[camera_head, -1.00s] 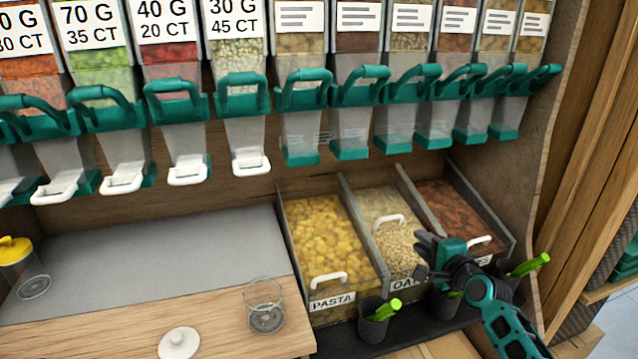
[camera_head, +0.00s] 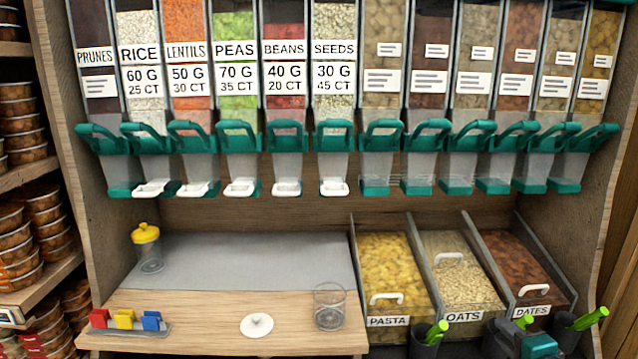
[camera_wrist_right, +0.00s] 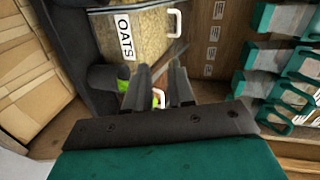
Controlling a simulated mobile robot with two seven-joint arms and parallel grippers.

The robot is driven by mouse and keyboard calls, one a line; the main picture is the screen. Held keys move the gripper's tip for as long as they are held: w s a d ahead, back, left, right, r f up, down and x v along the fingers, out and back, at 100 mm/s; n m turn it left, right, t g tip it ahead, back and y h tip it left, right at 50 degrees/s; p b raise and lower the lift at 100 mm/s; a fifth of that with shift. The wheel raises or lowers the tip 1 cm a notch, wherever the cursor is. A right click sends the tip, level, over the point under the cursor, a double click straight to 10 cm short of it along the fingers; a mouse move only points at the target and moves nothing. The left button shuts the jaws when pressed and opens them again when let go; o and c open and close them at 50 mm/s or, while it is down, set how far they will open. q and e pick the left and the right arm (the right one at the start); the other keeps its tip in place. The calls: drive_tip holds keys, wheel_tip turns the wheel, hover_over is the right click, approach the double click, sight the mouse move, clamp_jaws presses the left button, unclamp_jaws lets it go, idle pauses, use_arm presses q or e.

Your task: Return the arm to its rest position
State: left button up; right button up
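My right gripper (camera_head: 522,336) shows at the bottom right of the head view, in front of the bins and among the scoop holders. Only its dark and green parts show there, and the picture's bottom edge cuts off the arm. In the right wrist view its two dark fingers (camera_wrist_right: 163,74) stand apart with nothing held between them. Beyond them are the oats bin (camera_wrist_right: 140,35) and a white handle. My left gripper is in neither current view.
Pasta (camera_head: 390,265), oats (camera_head: 462,270) and dates (camera_head: 520,262) bins stand at the right. A dark scoop holder with a green handle (camera_head: 590,318) is close by the gripper. A glass jar (camera_head: 329,307) and white lid (camera_head: 257,325) stand on the counter. Dispensers (camera_head: 286,150) hang above.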

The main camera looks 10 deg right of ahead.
use_arm(q)
drive_tip(key=shift+y, duration=0.5)
drive_tip(key=a+r+p, duration=0.1)
drive_tip(key=p, duration=0.1)
drive_tip(key=a+r+p, duration=0.1)
drive_tip(key=r+p, duration=0.1)
drive_tip(key=a+r+p, duration=0.1)
drive_tip(key=p, duration=0.2)
drive_tip(key=shift+s+r, duration=0.2)
use_arm(e)
drive_tip(key=s+a+f+n+g+y, duration=0.1)
drive_tip(key=s+a+f+n+g, duration=0.1)
drive_tip(key=s+a+n, duration=0.7)
drive_tip(key=s+a+f+n+g+y, duration=0.2)
drive_tip(key=s+a+n, duration=0.7)
drive_tip(key=a, duration=0.7)
drive_tip(key=shift+s+a+f+n, duration=0.3)
drive_tip(key=shift+a+n, duration=0.1)
drive_tip(key=shift+n, duration=0.7)
drive_tip(key=shift+y, duration=0.3)
use_arm(q)
drive_tip(key=shift+d, duration=0.15)
drive_tip(key=shift+w+r, duration=0.1)
use_arm(e)
drive_tip(key=shift+d, duration=0.1)
